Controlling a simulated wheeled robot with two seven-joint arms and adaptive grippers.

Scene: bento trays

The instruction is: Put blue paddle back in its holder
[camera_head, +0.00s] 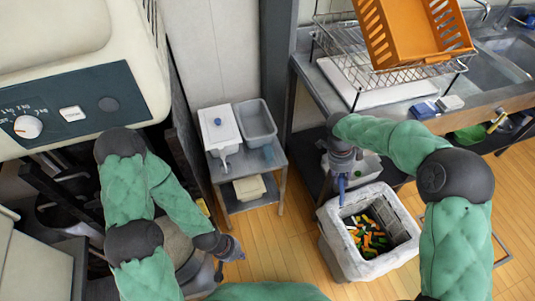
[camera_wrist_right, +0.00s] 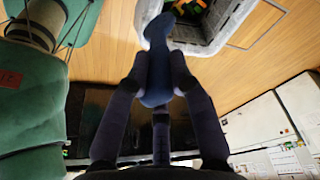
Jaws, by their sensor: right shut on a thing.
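The blue paddle (camera_wrist_right: 158,35) is held between the fingers of my right gripper (camera_wrist_right: 160,75) in the right wrist view. In the head view the paddle (camera_head: 341,189) hangs down from my right gripper (camera_head: 342,172), near the back left rim of a lined bin (camera_head: 330,218). My right gripper is shut on it. My left gripper (camera_head: 232,250) is empty over the floor, low and left of the bin; it is too small to tell whether it is open. I cannot tell which thing is the paddle's holder.
A small cart (camera_head: 240,190) at the back carries a white lidded box (camera_head: 218,128) and a grey tub (camera_head: 256,122). A metal counter (camera_head: 390,115) with a dish rack (camera_head: 335,40) and an orange basket (camera_head: 400,52) stands at the right. Wooden floor (camera_head: 285,250) is clear between cart and bin.

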